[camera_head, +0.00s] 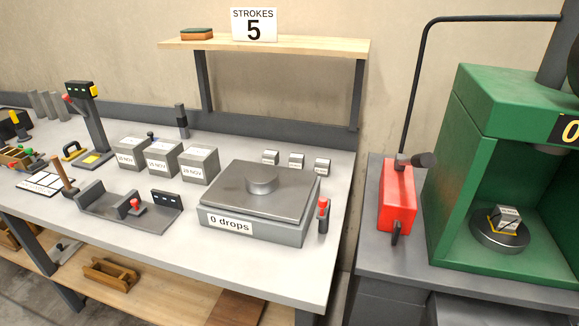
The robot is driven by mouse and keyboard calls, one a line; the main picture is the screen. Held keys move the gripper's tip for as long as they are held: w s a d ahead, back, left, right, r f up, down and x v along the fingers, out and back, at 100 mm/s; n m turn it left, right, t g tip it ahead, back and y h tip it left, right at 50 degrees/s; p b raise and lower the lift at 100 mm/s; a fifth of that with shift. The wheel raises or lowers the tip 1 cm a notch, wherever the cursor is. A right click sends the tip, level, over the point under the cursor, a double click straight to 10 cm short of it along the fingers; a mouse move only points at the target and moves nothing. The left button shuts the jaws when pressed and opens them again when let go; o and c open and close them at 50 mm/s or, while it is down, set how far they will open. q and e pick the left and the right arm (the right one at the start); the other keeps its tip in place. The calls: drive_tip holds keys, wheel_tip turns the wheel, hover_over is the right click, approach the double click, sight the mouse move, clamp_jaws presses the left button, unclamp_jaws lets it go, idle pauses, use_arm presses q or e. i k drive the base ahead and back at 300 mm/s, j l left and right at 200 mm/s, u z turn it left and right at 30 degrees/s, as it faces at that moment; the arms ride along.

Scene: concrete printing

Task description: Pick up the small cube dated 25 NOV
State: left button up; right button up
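Three small grey cubes with white labels stand in a row at the back right of the bench: a left one (270,157), a middle one (296,160) and a right one (322,167). Their dates are too small to read. Another small labelled cube (508,217) sits on the round plate (500,236) inside the green press; its date is also unclear to me. Neither of my grippers is in view.
Three larger dated blocks (164,158) stand left of the small cubes. A flow table marked "0 drops" (255,205) is in front of the small cubes. A shelf (270,46) hangs above. A red pump unit (397,195) stands beside the green press (480,110).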

sight(505, 218)
drive_tip(key=z, duration=1.35)
drive_tip(key=l+u, duration=0.1)
drive_tip(key=u, duration=0.2)
